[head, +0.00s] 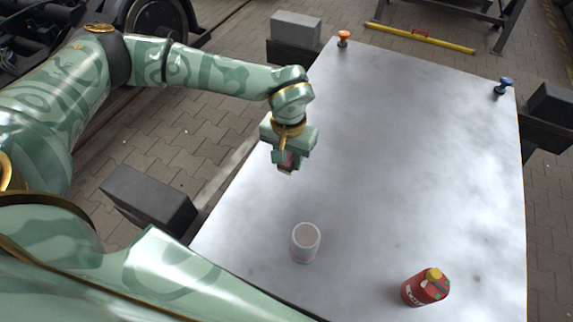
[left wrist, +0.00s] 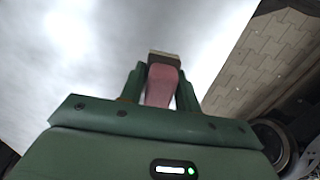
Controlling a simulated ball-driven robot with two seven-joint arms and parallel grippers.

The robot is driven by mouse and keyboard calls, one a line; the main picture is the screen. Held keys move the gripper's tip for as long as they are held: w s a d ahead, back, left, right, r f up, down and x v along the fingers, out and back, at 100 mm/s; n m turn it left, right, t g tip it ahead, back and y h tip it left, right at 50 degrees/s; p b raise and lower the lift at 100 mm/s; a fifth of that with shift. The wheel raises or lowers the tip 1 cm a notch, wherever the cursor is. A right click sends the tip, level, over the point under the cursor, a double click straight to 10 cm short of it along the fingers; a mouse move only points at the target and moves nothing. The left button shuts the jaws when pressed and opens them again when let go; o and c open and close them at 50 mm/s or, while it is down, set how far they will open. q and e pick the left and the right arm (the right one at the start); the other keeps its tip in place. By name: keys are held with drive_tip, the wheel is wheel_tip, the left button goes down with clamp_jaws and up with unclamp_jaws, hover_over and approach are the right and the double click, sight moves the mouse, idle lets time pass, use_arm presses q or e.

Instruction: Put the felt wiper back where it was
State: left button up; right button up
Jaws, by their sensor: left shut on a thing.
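My left gripper (head: 287,163) is above the left edge of the metal tabletop. It is shut on the felt wiper (head: 287,168), a small block with a dull red body. In the left wrist view the felt wiper (left wrist: 161,84) stands between the two fingers of my left gripper (left wrist: 161,88), with a pale tan strip at its far end. In the head view the fingers hide much of it. My right gripper is not in view.
The metal tabletop (head: 400,150) is mostly bare. A white cup (head: 305,243) stands near its front left, and a red bottle with a yellow cap (head: 425,288) near its front right. An orange knob (head: 343,38) and a blue knob (head: 503,85) sit at the far corners. Dark blocks flank the table.

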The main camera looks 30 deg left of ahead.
use_arm(q)
drive_tip(key=f, duration=0.1)
drive_tip(key=w+a+f, duration=0.1)
drive_tip(key=w+f+b, duration=0.1)
drive_tip(key=shift+a+f, duration=0.15)
drive_tip(key=shift+f, duration=0.1)
drive_tip(key=shift+w+a+f, duration=0.25)
drive_tip(key=shift+w+f, duration=0.05)
drive_tip(key=shift+f, duration=0.15)
drive_tip(key=f, duration=0.1)
drive_tip(key=f+b, duration=0.1)
drive_tip(key=f, duration=0.2)
drive_tip(key=shift+w+a+b, duration=0.2)
drive_tip(key=shift+w+b, duration=0.05)
drive_tip(key=shift+b, duration=0.05)
drive_tip(key=shift+r, duration=0.2)
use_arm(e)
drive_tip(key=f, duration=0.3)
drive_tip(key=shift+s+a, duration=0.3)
use_arm(q)
drive_tip(key=o, duration=0.9)
drive_tip(key=shift+f, duration=0.15)
drive_tip(key=shift+o, duration=0.2)
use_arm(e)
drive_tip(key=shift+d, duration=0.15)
